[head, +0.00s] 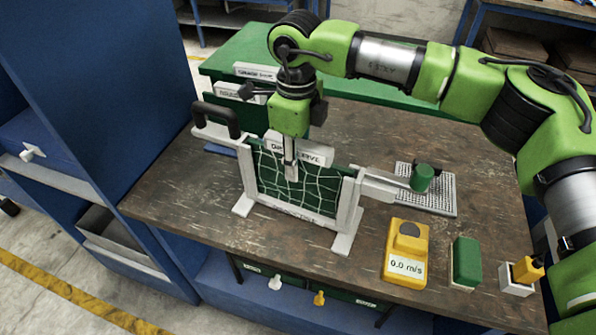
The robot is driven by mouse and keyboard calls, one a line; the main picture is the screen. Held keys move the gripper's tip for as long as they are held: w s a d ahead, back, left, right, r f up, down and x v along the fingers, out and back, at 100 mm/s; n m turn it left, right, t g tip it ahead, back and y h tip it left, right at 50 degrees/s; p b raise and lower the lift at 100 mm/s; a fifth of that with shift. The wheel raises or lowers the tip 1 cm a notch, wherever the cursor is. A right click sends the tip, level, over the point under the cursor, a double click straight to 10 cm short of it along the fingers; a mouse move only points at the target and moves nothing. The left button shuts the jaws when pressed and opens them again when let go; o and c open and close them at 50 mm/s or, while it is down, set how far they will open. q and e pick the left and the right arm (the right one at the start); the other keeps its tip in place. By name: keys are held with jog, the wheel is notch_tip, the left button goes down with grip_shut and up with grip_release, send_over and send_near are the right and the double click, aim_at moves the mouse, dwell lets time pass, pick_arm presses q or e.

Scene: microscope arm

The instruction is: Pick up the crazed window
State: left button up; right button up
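The crazed window (318,190) is a dark green panel covered with pale crack-like lines. It stands upright between the white posts of a stand (345,212) on the brown workbench. My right gripper (291,172) points down at the window's upper left part, and its fingers overlap the panel in the head view. The fingers show as one narrow strip, so I cannot tell whether they are apart or shut on the panel's edge. A white label plate (312,153) shows behind the fingers. My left gripper is not in view.
A black handle (216,117) on a white bar is left of the stand. To the right are a perforated tray (435,197) with a green knob, a yellow meter (405,255), a green block (466,262) and a yellow-topped white block (517,278). A blue cabinet (100,90) borders the left.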

notch_tip(320, 180, down, 5)
jog(key=shift+w+d+r+p, duration=0.1)
jog(key=shift+p, duration=0.9)
grip_shut()
jog(key=shift+r, duration=0.1)
